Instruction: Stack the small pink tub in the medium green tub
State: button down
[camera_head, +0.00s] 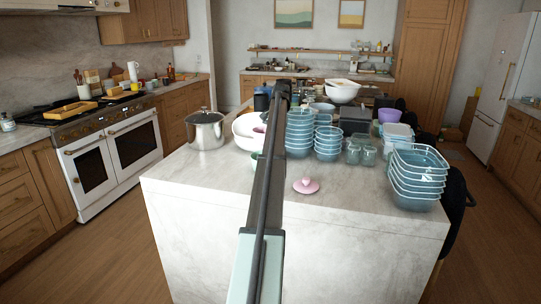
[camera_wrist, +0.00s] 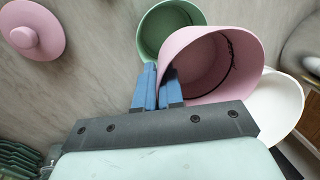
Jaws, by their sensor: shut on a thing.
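The pink tub (camera_wrist: 215,62) is in my gripper (camera_wrist: 158,88) in the wrist view. The blue fingers are shut on the near left part of its wall, and its open mouth faces the camera. The green tub (camera_wrist: 163,32) stands on the counter just beyond and to the left, partly hidden behind the pink tub. It looks empty where its inside shows. In the head view my arm covers most of this spot; only a sliver of the green tub (camera_head: 254,159) shows beside it. The gripper's fingers are hidden there.
A pink lid (camera_wrist: 37,28) lies on the counter, also seen in the head view (camera_head: 306,186). A white bowl (camera_wrist: 275,103) is close to the pink tub's right. A steel pot (camera_head: 205,130) stands left; stacked blue containers (camera_head: 299,135) stand right.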

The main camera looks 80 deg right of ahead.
notch_tip(320, 180, down, 6)
jog(key=shift+f, duration=0.2)
jog(key=shift+f, duration=0.6)
dwell(0.3)
jog(key=c, duration=1.3)
grip_release()
jog(key=shift+o, duration=0.2)
jog(key=shift+r, duration=0.1)
notch_tip(320, 180, up, 13)
jog(key=s, duration=0.2)
jog(key=shift+s+a, duration=0.15)
jog(key=shift+a, duration=0.1)
